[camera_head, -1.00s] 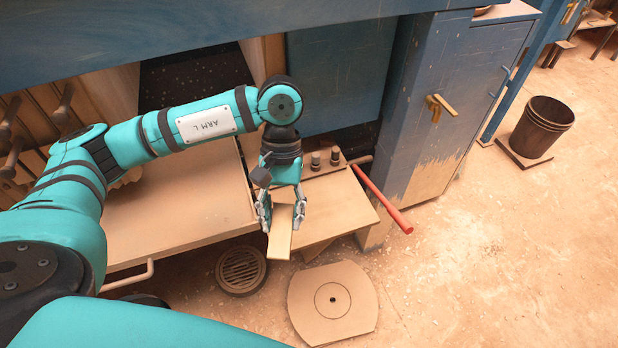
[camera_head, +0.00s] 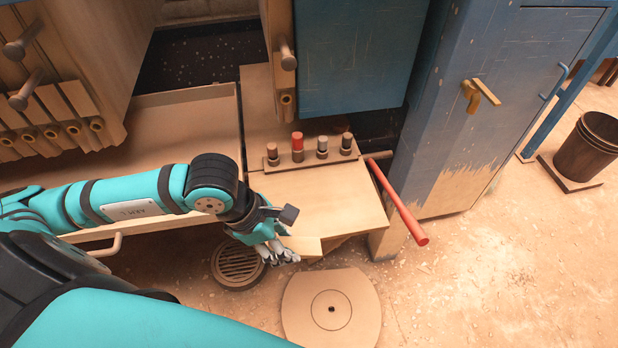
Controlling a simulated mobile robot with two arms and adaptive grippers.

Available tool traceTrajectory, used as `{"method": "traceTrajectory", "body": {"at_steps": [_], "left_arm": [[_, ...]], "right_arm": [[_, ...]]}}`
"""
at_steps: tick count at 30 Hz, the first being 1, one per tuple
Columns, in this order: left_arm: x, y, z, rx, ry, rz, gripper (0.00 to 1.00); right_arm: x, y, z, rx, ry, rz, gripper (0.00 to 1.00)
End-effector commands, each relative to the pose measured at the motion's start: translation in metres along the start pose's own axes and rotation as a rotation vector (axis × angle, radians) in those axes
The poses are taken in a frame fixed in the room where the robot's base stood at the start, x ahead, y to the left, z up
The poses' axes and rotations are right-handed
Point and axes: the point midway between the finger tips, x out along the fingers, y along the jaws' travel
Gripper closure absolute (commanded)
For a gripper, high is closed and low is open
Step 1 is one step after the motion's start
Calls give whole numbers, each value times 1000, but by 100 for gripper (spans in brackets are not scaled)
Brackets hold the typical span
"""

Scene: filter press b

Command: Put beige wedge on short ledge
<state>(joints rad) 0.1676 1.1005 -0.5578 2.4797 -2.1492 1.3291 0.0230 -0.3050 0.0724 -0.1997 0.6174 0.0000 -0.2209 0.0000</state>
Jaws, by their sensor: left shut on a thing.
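My left gripper (camera_head: 283,251) is shut on the beige wedge (camera_head: 306,246) at the front edge of the short ledge. Only part of the wedge shows to the right of the fingers; its colour nearly matches the ledge. I cannot tell whether it touches the ledge or is held just in front of it. The short ledge (camera_head: 325,198) is a beige shelf below the blue panel, with a row of several knobs at its back. Its top is bare in front of the knobs. My right gripper is not in view.
A red-handled bar (camera_head: 402,208) sticks out at the ledge's right, beside a blue cabinet (camera_head: 480,110). A round floor drain (camera_head: 238,265) and a flat round plate (camera_head: 331,308) lie below. A longer tray (camera_head: 190,110) is at the left. A dark bin (camera_head: 588,148) stands far right.

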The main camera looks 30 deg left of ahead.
Motion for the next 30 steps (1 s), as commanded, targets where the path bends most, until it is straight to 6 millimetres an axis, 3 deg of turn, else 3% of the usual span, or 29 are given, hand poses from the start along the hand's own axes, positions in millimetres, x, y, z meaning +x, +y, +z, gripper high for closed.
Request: {"method": "traceTrajectory", "body": {"at_steps": [5,11,13,24,30], "left_arm": [[6,2,-1,-76,-2,33,89],[16,27,5,-85,-4,39,89],[10,39,12,-89,0,35,89],[29,117,38,-88,-1,33,89],[38,144,46,-85,1,32,89]], "right_arm": [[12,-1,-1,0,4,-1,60],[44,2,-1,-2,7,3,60],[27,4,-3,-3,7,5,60],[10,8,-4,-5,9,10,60],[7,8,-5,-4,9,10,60]]}}
